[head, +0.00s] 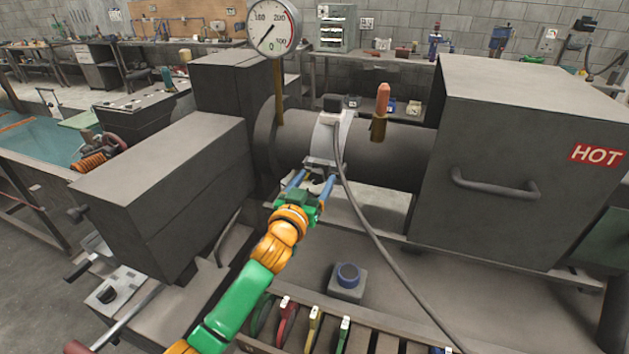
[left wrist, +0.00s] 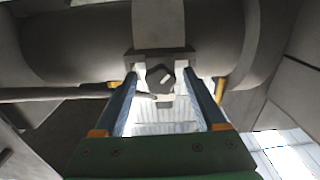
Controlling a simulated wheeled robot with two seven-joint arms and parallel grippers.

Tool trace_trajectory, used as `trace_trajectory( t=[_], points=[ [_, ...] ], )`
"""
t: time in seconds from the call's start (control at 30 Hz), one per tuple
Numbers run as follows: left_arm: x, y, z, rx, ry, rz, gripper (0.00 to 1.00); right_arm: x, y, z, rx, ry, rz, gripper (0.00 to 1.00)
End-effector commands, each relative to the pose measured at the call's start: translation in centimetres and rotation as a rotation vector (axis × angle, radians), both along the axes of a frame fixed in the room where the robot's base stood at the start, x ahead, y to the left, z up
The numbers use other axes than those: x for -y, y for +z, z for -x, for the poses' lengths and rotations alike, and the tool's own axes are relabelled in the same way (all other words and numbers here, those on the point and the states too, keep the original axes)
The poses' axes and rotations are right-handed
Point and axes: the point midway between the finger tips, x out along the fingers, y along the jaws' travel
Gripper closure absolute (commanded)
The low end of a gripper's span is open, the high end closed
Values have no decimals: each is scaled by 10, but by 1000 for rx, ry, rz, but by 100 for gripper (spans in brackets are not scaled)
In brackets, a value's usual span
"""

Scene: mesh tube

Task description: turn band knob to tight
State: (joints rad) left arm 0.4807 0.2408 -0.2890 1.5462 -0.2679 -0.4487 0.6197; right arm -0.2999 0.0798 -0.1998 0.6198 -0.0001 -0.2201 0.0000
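A pale band (head: 324,138) wraps the dark horizontal tube (head: 380,150); it also shows in the left wrist view (left wrist: 158,25). The band knob (left wrist: 160,79), small, dark and faceted with a light mark, sits below the band in a dark bracket. My left gripper (head: 316,178) reaches up to the underside of the band. In the left wrist view, its two blue fingers (left wrist: 160,84) stand apart on either side of the knob, with a visible gap at each side. In the head view the fingers and bracket largely hide the knob. My right gripper is not in view.
A large grey box marked HOT (head: 520,150) stands to the right, and a long grey box (head: 165,180) to the left. A dial gauge (head: 273,27) rises behind. A grey cable (head: 385,255) runs from the band down to the right. Colored-handled tools (head: 315,325) sit in front.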

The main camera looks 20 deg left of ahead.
Motion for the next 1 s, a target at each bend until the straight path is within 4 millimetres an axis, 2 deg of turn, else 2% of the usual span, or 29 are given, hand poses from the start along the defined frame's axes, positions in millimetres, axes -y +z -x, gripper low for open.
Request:
trace_trajectory(
  t=[0.03,0.2,0.27,0.63,1.0],
  points=[
    [0,0,0,0,0,0,40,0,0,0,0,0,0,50],
    [0,0,0,0,0,-1,86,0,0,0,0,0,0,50],
    [0,0,0,0,0,-1,100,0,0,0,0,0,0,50],
    [0,0,0,1,1,-63,100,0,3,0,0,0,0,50],
    [-1,1,0,10,1,-352,100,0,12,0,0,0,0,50]
  ],
)
